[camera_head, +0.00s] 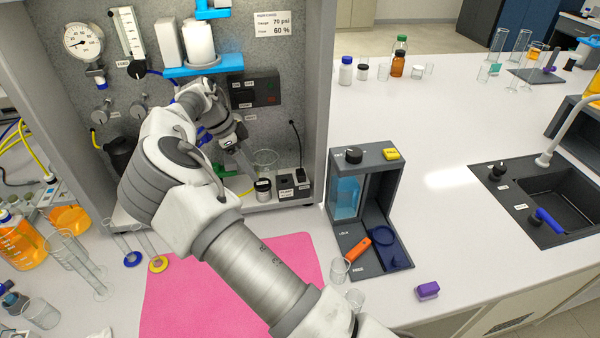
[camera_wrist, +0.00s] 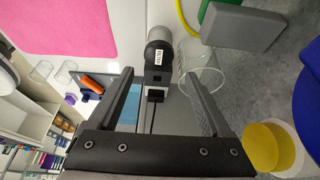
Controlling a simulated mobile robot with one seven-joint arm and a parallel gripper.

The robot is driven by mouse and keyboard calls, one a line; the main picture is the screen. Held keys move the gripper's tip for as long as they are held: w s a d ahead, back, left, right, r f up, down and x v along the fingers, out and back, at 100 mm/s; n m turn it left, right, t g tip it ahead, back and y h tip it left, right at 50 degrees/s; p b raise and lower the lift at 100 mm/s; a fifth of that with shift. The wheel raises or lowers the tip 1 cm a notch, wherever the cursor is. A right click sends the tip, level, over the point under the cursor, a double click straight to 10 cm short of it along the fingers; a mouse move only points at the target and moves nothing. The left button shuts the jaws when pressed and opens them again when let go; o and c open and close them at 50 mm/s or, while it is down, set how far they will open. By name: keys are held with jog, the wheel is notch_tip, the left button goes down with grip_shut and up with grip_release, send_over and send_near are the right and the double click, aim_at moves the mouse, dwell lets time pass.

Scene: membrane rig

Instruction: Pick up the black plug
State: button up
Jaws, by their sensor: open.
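The black plug (camera_head: 300,175) stands upright on a small dark socket box (camera_head: 287,190) at the foot of the grey panel; a thin black cord rises from it. In the wrist view the plug (camera_wrist: 156,96) and its cord appear between my fingers, apart from both, with the socket box (camera_wrist: 158,76) beyond. My gripper (camera_wrist: 159,75) is open and empty. In the head view my gripper (camera_head: 245,162) is left of the plug, near the panel, partly hidden by my wrist.
A dark stand (camera_head: 368,160) with a blue tank is to the right, beyond the panel's side wall (camera_head: 318,90). A pink mat (camera_head: 290,250) lies in front.

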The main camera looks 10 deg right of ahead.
jog(key=p, duration=0.2)
send_near(301, 172)
jog(key=f, duration=0.3)
jog(key=shift+a+f, duration=0.15)
jog(key=shift+a, duration=0.25)
jog(key=d, duration=0.2)
jog(key=shift+d, duration=0.25)
jog(key=p+x, duration=0.1)
jog(key=x, duration=0.4)
jog(key=shift+a, duration=0.15)
grip_shut()
